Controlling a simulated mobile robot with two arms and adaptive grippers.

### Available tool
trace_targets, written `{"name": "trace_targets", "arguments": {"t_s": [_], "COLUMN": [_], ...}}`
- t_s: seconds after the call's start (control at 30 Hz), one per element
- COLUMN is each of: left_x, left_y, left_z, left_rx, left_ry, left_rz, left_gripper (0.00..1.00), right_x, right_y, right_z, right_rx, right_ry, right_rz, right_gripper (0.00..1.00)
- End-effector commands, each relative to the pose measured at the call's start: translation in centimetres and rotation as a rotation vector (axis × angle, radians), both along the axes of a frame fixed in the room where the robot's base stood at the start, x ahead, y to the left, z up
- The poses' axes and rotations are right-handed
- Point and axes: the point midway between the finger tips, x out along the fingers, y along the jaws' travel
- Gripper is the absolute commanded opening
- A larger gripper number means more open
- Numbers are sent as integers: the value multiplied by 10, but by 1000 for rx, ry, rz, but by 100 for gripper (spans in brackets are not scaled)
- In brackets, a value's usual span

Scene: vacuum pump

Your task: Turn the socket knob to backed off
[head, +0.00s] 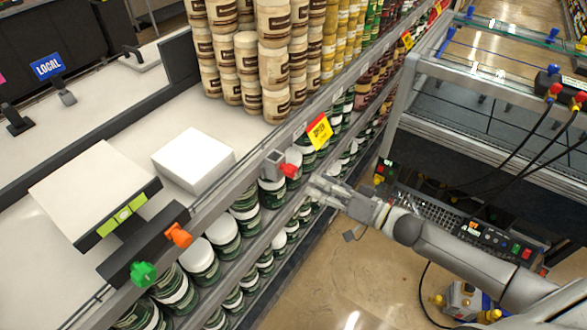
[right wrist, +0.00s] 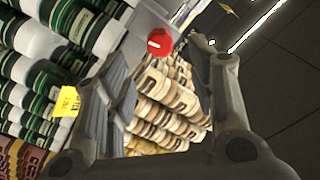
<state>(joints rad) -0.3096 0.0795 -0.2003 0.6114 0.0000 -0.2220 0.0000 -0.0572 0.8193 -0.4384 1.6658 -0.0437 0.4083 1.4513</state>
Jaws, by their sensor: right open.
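A red knob (head: 289,170) sticks out from a small grey block (head: 273,163) on the shelf rail in the head view. No label shows which knob is the socket knob. The red knob also shows in the right wrist view (right wrist: 160,42), between the finger ends and nearer the left finger. My right gripper (head: 318,187) is open and empty, just right of and below the red knob, apparently apart from it. The right wrist view shows its two fingers (right wrist: 168,48) spread. An orange knob (head: 179,235) and a green knob (head: 143,273) sit on a dark bar. My left gripper is out of view.
A yellow tag (head: 319,131) hangs close to the red knob. A wheeled frame with a control panel (head: 497,238) stands at right. Floor is open between.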

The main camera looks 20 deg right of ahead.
Motion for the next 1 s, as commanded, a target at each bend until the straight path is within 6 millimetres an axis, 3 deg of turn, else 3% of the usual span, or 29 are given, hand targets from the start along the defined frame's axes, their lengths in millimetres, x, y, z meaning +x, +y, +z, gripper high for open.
{"name": "trace_targets", "arguments": {"t_s": [0.23, 0.5, 0.93, 1.0], "left_x": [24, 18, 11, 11], "left_y": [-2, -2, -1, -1], "left_z": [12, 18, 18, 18], "left_rx": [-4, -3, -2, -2], "left_ry": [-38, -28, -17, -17], "left_rz": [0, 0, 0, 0], "left_gripper": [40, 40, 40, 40], "right_x": [34, 61, 68, 68], "right_y": [25, 46, 52, 52], "right_z": [3, 1, 0, 0], "right_rx": [1, -1, -3, -3], "right_ry": [-3, -1, -1, -1], "right_rz": [-2, -3, -2, -2], "right_gripper": [51, 51, 51, 44]}}
